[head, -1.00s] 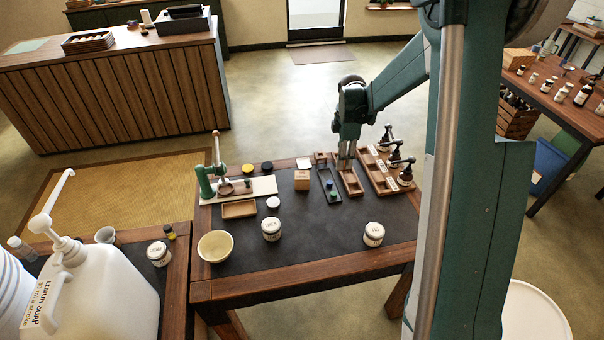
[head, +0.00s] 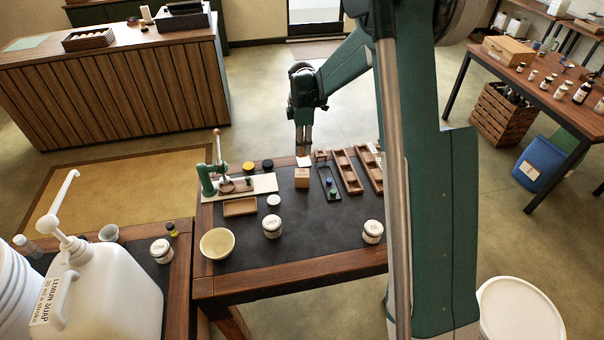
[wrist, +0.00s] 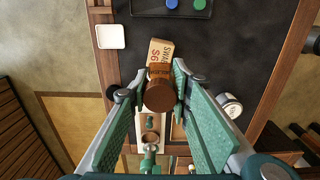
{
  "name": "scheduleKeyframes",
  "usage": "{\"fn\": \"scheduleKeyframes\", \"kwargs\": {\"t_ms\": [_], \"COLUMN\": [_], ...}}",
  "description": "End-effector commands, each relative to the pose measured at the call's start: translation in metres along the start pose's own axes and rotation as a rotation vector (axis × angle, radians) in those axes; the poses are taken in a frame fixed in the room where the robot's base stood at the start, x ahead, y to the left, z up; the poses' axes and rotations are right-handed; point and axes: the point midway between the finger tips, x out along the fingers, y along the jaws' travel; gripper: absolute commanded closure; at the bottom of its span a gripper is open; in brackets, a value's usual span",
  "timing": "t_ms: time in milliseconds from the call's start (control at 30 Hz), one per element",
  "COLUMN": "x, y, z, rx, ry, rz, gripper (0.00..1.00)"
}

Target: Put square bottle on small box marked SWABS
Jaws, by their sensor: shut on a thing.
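My gripper (head: 303,148) is above the far part of the dark table. In the wrist view its fingers (wrist: 158,98) are shut on a brown bottle (wrist: 159,96), seen from above, with its round top toward the camera. The bottle's full shape is hidden, and it is hard to make out in the head view. The small tan box marked SWABS (wrist: 161,50) shows just beyond the bottle in the wrist view, partly covered by it. In the head view the box (head: 302,180) stands on the table, below and nearer than my gripper. I cannot tell the gap between bottle and box.
A white square (head: 304,162) lies behind the box. A dark tray with blue and green pieces (head: 328,180) and wooden trays (head: 347,171) stand to its right. A green press (head: 212,175), white jars (head: 272,227) and a bowl (head: 216,243) stand left and nearer. The table's front is mostly clear.

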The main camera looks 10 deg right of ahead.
Motion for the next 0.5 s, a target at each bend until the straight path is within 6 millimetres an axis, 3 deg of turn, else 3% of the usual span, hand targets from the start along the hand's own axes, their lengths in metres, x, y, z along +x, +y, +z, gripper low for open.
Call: {"fn": "scheduleKeyframes", "kwargs": {"t_ms": [267,500], "x": [0.009,0.041], "y": [0.000,0.000], "z": [0.000,0.000], "rx": [0.000,0.000], "ry": [0.000,0.000], "rz": [0.000,0.000], "gripper": [0.91,0.91]}}
